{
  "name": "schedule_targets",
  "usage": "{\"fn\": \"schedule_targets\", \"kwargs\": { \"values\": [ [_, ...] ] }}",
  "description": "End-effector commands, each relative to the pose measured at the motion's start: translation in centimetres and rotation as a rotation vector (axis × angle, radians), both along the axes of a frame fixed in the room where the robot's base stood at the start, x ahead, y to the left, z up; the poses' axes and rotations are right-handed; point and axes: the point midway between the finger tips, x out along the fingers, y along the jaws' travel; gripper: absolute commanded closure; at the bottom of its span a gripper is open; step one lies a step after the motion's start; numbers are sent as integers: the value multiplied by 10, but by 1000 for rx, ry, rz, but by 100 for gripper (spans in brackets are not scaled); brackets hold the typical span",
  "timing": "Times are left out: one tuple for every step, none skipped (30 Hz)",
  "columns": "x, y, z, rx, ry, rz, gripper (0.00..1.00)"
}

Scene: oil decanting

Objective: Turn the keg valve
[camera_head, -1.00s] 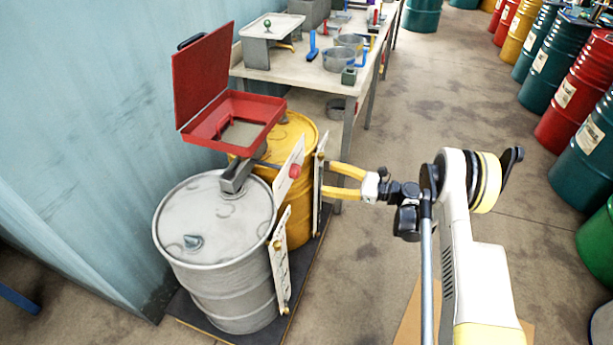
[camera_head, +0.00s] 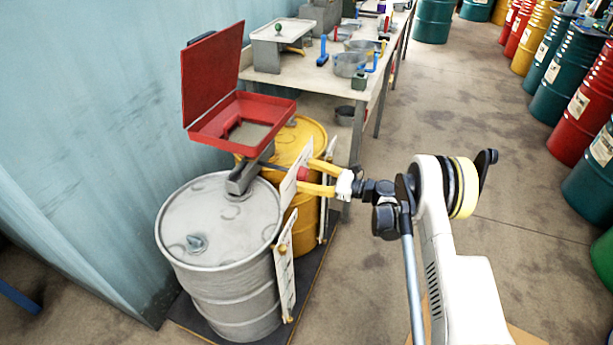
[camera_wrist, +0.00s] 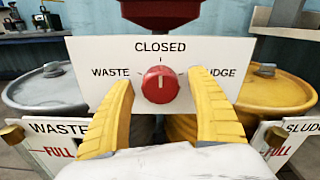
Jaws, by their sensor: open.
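The red keg valve knob (camera_wrist: 160,84) sits on a white panel (camera_wrist: 90,52) marked CLOSED at the top, WASTE at left and SLUDGE at right. Its pale pointer mark is upright, toward CLOSED. My gripper (camera_wrist: 163,92) is open, with one yellow finger on each side of the knob. I cannot tell if the fingers touch it. In the head view my gripper (camera_head: 306,176) reaches the panel from the right, and the knob (camera_head: 303,173) shows between its fingers. A grey drum (camera_head: 215,225) and a yellow drum (camera_head: 308,132) stand below the valve.
An open red box (camera_head: 235,120) sits above the drums, against the blue wall (camera_head: 90,120). A workbench (camera_head: 300,68) with pans and tools stands behind. Coloured drums (camera_head: 585,105) line the right side. The floor between is clear.

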Motion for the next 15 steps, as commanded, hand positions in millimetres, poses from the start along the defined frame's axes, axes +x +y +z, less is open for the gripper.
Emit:
{"fn": "schedule_targets", "kwargs": {
  "values": [
    [0,0,0,0,0,0,32],
    [0,0,0,0,0,0,32],
    [0,0,0,0,0,0,37],
    [0,0,0,0,0,0,46],
    [0,0,0,0,0,0,56],
    [0,0,0,0,0,0,68],
    [0,0,0,0,0,0,77],
    [0,0,0,0,0,0,86],
    [0,0,0,0,0,0,86],
    [0,0,0,0,0,0,86],
    [0,0,0,0,0,0,86],
    [0,0,0,0,0,0,86],
    [0,0,0,0,0,0,86],
    [0,0,0,0,0,0,86],
    [0,0,0,-1,-2,0,86]
  ]
}}
